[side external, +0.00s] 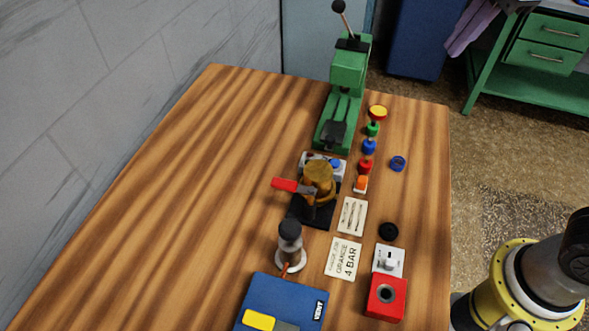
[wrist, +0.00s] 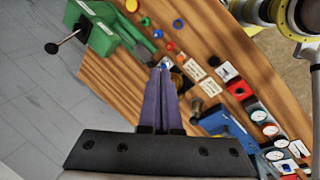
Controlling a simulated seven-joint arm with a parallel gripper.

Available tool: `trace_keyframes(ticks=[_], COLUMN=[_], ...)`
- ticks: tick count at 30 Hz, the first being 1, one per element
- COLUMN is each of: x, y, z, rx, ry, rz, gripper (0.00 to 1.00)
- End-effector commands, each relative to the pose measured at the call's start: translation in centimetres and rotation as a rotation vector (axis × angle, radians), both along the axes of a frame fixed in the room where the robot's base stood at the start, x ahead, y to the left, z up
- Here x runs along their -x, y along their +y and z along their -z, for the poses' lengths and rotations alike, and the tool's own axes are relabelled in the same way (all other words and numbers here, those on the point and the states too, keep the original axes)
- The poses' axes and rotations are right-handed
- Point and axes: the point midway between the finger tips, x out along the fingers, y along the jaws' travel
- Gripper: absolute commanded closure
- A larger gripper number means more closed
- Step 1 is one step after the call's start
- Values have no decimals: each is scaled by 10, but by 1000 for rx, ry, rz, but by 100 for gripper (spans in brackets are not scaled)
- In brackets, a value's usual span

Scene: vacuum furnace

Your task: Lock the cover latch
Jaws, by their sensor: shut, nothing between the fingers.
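A brass round cover (side external: 318,172) sits on a small black base (side external: 318,214) near the middle of the table. A red latch handle (side external: 286,184) sticks out from its left side in the side external view. In the wrist view the brass cover (wrist: 177,81) shows beside my fingertips, partly hidden by them, and the red handle cannot be made out. My gripper (wrist: 161,71) has long purple fingers, shut and empty, pointing toward the cover area. I cannot tell the gap between fingertips and cover. My gripper is outside the side external view.
A green lever press (side external: 346,90) stands behind the cover. Several coloured caps (side external: 368,146) line its right side. A grey-and-black upright piece (side external: 290,240), a blue VENT box (side external: 283,300) and a red box (side external: 386,298) stand in front. The table's left side (side external: 190,190) is clear.

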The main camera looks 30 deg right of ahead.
Motion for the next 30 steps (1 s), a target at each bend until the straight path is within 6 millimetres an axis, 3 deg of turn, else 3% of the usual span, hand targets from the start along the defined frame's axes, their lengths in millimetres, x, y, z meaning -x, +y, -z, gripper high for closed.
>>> trace_keyframes(ticks=[6,11,16,21,25,30], x=[-41,-56,-54,-35,-14,-1], y=[77,142,217,278,303,314], z=[10,31,65,105,133,140], rx=[118,195,266,317,351,364], ry=[73,120,166,203,240,247], rz=[-313,-513,-687,-805,-869,-903], gripper=[100,100,100,100,100,100])
